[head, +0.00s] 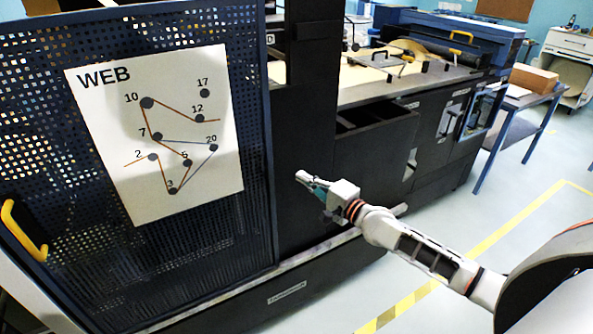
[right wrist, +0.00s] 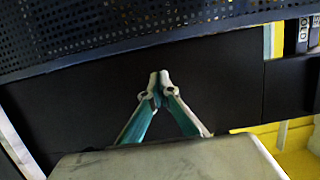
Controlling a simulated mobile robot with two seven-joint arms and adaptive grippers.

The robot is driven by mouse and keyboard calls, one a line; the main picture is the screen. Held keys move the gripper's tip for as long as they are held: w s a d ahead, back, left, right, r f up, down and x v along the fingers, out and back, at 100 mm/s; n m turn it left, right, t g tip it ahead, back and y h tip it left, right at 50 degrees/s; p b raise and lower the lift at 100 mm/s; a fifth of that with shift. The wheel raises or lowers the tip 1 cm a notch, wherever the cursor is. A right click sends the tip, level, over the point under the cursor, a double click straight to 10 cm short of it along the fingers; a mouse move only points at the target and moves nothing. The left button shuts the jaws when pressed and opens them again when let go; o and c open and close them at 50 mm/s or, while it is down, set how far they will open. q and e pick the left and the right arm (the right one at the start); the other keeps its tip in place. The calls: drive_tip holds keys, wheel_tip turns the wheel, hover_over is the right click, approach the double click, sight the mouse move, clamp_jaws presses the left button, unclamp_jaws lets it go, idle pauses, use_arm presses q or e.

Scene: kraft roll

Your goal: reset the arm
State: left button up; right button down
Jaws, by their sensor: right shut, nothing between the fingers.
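My right arm comes in from the right in the head view, stretched toward the dark machine. My right gripper (head: 303,179) is in front of the machine's black side panel, right of the perforated door (head: 255,150). In the right wrist view the gripper (right wrist: 159,80) shows its two green-sided fingers with tips together, shut and empty. Behind the tips is a plain black panel (right wrist: 215,75). I cannot tell the exact gap between tips and panel. My left gripper is not in view.
The door carries a white WEB chart (head: 185,185) and a yellow handle (head: 22,230). The long machine (head: 440,130) runs to the back right. A blue-legged table with a cardboard box (head: 533,80) stands beyond it. Grey floor with yellow tape (head: 500,235) is open at right.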

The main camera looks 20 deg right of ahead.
drive_tip(key=shift+v, duration=2.6)
drive_tip(key=s+a+f+n+g+h, duration=0.1)
drive_tip(key=s+a+f+n+g, duration=0.1)
drive_tip(key=s+a+f+n, duration=0.3)
drive_tip(key=s+a+f+n+g+h, duration=0.1)
drive_tip(key=s+a+f+n+g, duration=0.1)
drive_tip(key=s+a+f+n, duration=0.2)
drive_tip(key=s+a+f+n+g+h, duration=0.1)
drive_tip(key=s+a+f+n+g, duration=0.1)
drive_tip(key=s+a+f+n, duration=0.3)
drive_tip(key=s+f+n, duration=0.4)
drive_tip(key=s+f, duration=0.6)
drive_tip(key=s, duration=0.3)
drive_tip(key=shift+a+f+n, duration=0.3)
